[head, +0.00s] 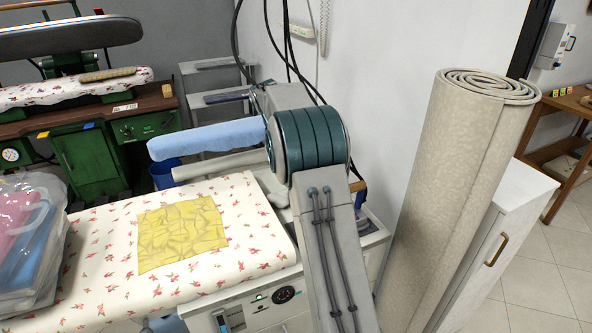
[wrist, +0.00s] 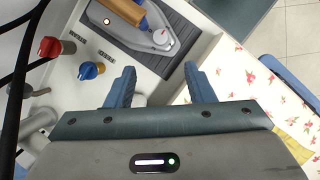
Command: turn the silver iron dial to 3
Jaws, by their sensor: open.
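The silver iron (wrist: 140,38) shows at the top of the wrist view, with a tan wooden handle (wrist: 122,10). It rests on a dark ribbed pad. Its small round dial (wrist: 161,36) is pale with a reddish mark; I cannot read its numbers or setting. My gripper (wrist: 160,78) is open, its two blue fingers apart with nothing between them, pointing toward the iron's tip and dial and not touching them. In the head view my arm hides most of the iron; part of its handle (head: 358,186) shows to the right of the arm.
A red knob (wrist: 48,46) and a blue knob (wrist: 87,70) stand left of the iron. A flowered ironing board (head: 105,255) bears a yellow cloth (head: 180,232). A rolled carpet (head: 455,190) stands close right of my arm. Dark cables hang near the wall.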

